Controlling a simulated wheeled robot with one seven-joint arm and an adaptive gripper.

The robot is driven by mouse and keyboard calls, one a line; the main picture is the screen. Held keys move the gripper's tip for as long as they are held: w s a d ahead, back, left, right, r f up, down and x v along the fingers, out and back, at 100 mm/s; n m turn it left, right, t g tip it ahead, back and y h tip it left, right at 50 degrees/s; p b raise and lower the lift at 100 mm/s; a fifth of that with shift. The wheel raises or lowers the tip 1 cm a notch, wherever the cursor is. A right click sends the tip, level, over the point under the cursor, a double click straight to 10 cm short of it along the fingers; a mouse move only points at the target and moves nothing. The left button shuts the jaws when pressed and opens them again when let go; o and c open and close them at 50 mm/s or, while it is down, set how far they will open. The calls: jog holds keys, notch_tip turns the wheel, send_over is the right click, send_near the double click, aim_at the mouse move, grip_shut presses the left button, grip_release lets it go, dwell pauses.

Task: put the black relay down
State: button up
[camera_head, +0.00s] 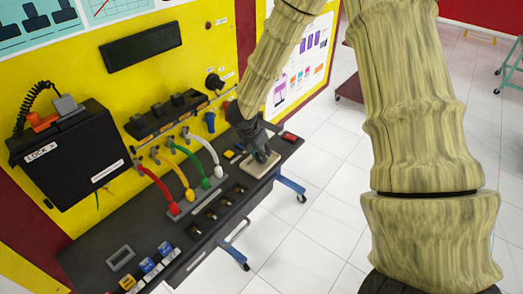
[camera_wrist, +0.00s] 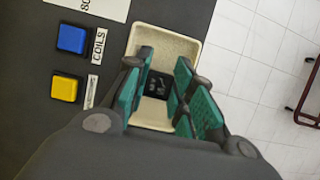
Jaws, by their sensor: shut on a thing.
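My gripper (camera_head: 261,154) points down over a small cream tray (camera_head: 258,171) near the right end of the dark bench. In the wrist view, the green pads of my gripper (camera_wrist: 162,84) are closed on the black relay (camera_wrist: 157,85), a small dark block with pale marks on its face. The tray also shows in the wrist view (camera_wrist: 170,39), under and around the relay. I cannot tell whether the relay touches the tray floor. In the head view the relay cannot be made out against the dark fingers.
A blue block (camera_wrist: 71,38) and a yellow block (camera_wrist: 65,86) sit left of the tray beside labels. Red, yellow, green and white hoses (camera_head: 184,172) stand on the bench (camera_head: 120,240) farther left. A black box (camera_head: 68,152) hangs on the yellow wall. White floor lies right.

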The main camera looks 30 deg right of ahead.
jog(key=shift+f, duration=0.15)
jog(key=o, duration=0.9)
jog(key=shift+r, duration=0.2)
jog(key=b+v, duration=0.2)
jog(key=v, duration=1)
